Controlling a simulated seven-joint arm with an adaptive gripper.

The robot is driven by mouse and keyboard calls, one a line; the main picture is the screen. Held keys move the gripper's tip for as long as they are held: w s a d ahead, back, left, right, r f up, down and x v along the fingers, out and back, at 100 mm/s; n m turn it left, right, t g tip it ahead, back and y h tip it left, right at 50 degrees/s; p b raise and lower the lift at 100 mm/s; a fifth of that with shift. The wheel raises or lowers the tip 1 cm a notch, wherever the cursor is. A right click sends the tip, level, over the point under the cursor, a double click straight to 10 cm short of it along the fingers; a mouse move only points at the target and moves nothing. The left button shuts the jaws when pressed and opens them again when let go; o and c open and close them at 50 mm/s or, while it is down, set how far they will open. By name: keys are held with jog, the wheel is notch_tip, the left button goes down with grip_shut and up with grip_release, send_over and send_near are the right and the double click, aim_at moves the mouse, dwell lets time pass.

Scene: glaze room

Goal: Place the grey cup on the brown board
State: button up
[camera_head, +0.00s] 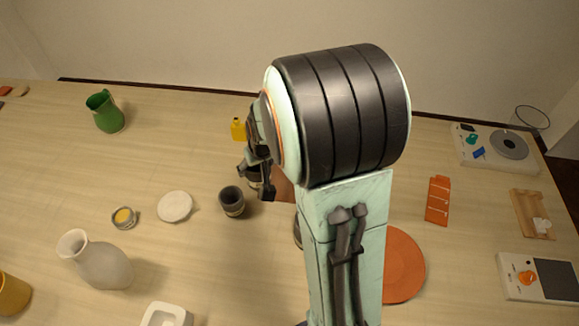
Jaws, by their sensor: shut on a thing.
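My gripper (256,180) is above the middle of the table, its fingers pointing down. It is shut on a small greyish cup (254,178), mostly hidden by the fingers and wrist; it appears to be the grey cup. The brown board (284,188) shows as a small patch just right of the fingers; my arm hides the rest. I cannot tell whether the held cup touches the board.
A dark grey cup with a paler band (232,203) stands close to the lower left of my gripper. A yellow bottle (238,130) is behind. A white disc (175,206) lies left. An orange round mat (404,265) is partly behind my arm. The far-left table has free room.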

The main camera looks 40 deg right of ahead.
jog(key=s+d+r+m+h, duration=0.1)
jog(key=s+d+r+m, duration=0.15)
jog(key=s+d, duration=0.35)
jog(key=shift+w+d+f, duration=1.25)
jog(key=shift+w+f, duration=0.85)
jog(key=shift+f, duration=0.05)
jog(key=shift+w+d+f, duration=1.25)
jog(key=shift+w+f, duration=0.85)
jog(key=shift+f, duration=0.05)
jog(key=shift+w+d+f, duration=1.25)
jog(key=shift+w+f, duration=0.85)
jog(key=shift+f, duration=0.05)
jog(key=o, duration=1.2)
jog(key=shift+f, duration=0.15)
jog(key=shift+o, duration=0.2)
